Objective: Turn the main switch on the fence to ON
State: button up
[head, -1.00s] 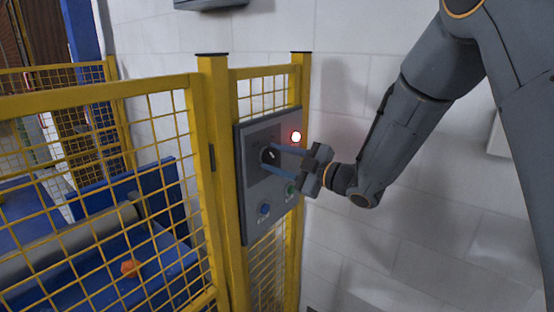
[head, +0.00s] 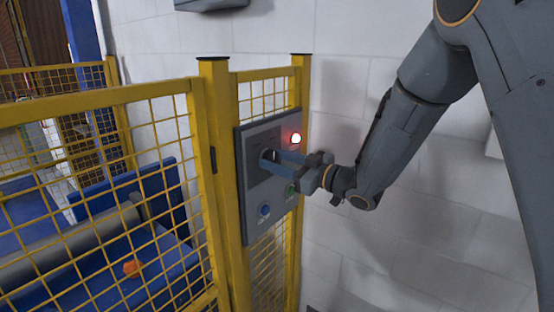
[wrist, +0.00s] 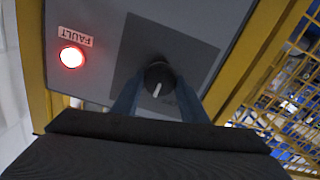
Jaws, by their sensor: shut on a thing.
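The main switch is a dark round knob with a white pointer mark on a grey panel (head: 256,215) on the yellow fence. The knob (wrist: 157,76) shows at the middle of the wrist view, on a darker plate. My gripper (head: 268,160) is at the knob, its two blue fingers shut on it from either side. In the head view the fingers hide most of the knob. In the wrist view the pointer is tilted a little from upright. The ON and OFF lettering cannot be read.
A red fault lamp (head: 296,138) glows on the panel, upper right; it also shows in the wrist view (wrist: 71,57). Yellow mesh fence (head: 110,92) stands left; white wall is behind.

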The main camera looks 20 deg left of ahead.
jog(key=m+p, duration=0.1)
jog(key=m, duration=0.3)
jog(key=shift+f, duration=0.1)
jog(key=shift+s+m+p, duration=0.1)
jog(key=shift+m+p, duration=0.45)
jog(key=shift+m, duration=0.75)
jog(key=shift+f, duration=0.1)
jog(key=o, duration=1)
jog(key=shift+o, duration=0.2)
jog(key=shift+d, duration=0.1)
jog(key=shift+d, duration=0.2)
jog(key=b+v, duration=0.2)
jog(key=v, duration=0.5)
jog(key=shift+s, duration=0.15)
jog(key=shift+d, duration=0.15)
